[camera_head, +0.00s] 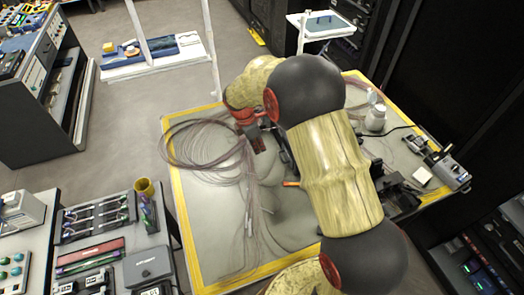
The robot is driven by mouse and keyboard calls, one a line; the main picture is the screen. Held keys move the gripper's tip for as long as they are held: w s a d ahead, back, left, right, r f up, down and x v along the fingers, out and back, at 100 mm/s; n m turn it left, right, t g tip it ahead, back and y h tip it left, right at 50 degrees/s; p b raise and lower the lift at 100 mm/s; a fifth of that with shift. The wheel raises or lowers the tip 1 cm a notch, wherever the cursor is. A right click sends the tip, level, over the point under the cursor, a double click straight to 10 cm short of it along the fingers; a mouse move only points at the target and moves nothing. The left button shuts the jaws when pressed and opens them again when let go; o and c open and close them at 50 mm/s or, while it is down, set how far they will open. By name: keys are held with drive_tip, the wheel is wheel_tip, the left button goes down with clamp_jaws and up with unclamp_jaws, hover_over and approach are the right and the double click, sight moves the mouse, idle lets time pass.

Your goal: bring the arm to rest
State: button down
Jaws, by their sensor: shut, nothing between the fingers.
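My arm, with pale yellow links and dark round joints, reaches over the yellow-edged work table (215,245) and bends down on its far side. My gripper (262,143) is small and partly hidden below the wrist's red ring. It is shut, with nothing seen in it. It is above the middle of the table, beside the coiled thin fibres (205,143). My arm hides much of the table's centre and right.
A white bottle (375,118) and a grey device (447,170) stand on the table's right side. An orange-tipped tool (291,183) lies near my arm. A tool bench (100,230) is at the lower left. Dark racks line the right. Open floor lies at the upper left.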

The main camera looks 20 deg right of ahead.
drive_tip(key=shift+a+r, duration=0.15)
drive_tip(key=shift+r, duration=0.15)
drive_tip(key=s+f+m+g, duration=0.1)
drive_tip(key=s+m, duration=0.4)
drive_tip(key=m, duration=0.1)
drive_tip(key=s+a+r+m+t+y, duration=0.1)
drive_tip(key=s+r+m, duration=0.4)
drive_tip(key=s+r, duration=0.8)
drive_tip(key=s+a+r+m+t+y, duration=0.1)
drive_tip(key=s+a+r+m+t, duration=0.2)
drive_tip(key=s+r, duration=0.9)
drive_tip(key=r+m+t, duration=0.1)
drive_tip(key=m+t, duration=0.1)
drive_tip(key=m, duration=0.1)
drive_tip(key=shift+s+r+m+t+y, duration=0.15)
drive_tip(key=shift+s+m+t+y, duration=0.15)
drive_tip(key=shift+s+y, duration=0.1)
